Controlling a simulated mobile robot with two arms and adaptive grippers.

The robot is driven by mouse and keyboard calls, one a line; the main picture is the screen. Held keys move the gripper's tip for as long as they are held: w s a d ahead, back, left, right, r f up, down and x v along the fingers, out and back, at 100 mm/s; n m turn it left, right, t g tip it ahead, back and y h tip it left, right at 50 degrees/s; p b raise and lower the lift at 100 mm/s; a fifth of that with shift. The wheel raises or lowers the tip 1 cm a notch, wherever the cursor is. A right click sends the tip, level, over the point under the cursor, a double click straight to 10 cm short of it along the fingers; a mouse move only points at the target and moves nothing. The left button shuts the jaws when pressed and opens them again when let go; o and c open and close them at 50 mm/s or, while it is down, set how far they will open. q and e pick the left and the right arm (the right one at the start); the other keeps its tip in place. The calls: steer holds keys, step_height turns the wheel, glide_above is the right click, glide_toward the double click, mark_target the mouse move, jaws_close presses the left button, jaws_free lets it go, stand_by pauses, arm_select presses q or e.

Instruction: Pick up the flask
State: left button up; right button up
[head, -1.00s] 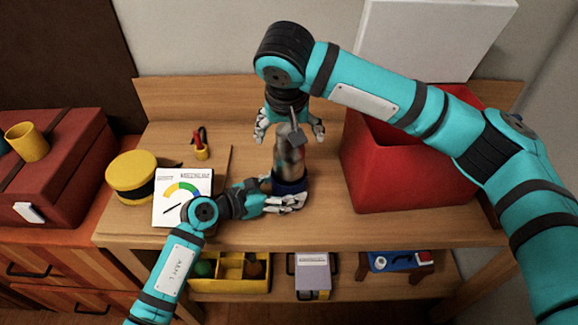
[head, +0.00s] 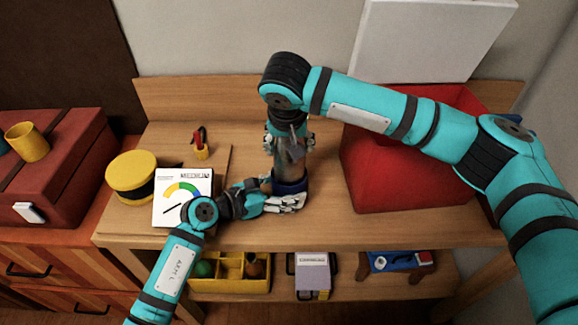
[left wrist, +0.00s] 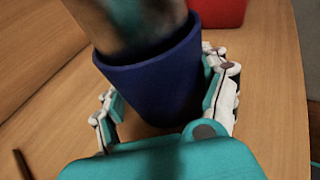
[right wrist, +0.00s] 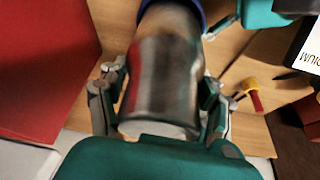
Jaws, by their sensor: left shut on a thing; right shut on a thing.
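The flask (head: 288,166) is a shiny, mottled metallic cylinder standing in a dark blue cup (head: 291,186) on the wooden bench. Its lower part is hidden inside the cup, as the left wrist view shows with the flask (left wrist: 135,22) above the cup rim (left wrist: 160,75). My left gripper (head: 284,200) is shut on the blue cup, low and from the left. My right gripper (head: 289,142) comes from above and is shut on the flask, with one finger on each side of it (right wrist: 165,75) in the right wrist view. My right wrist partly hides the flask's top.
A large red bin (head: 400,180) stands close on the right. A dial card (head: 182,200), a yellow-topped round tin (head: 130,172) and a small yellow holder (head: 201,152) are on the left. A yellow tray (head: 235,272) sits on the shelf below. A wooden backboard (head: 200,97) runs behind.

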steer(key=shift+r, duration=0.1)
steer(key=c, duration=1)
step_height(320, 180, up, 10)
arm_select(q)
steer(key=o, duration=0.9)
steer(key=v, duration=1.1)
steer(key=shift+s+a, duration=0.1)
steer(key=shift+s+a+r, duration=0.15)
steer(key=shift+s, duration=0.15)
arm_select(e)
steer(key=shift+s, duration=0.1)
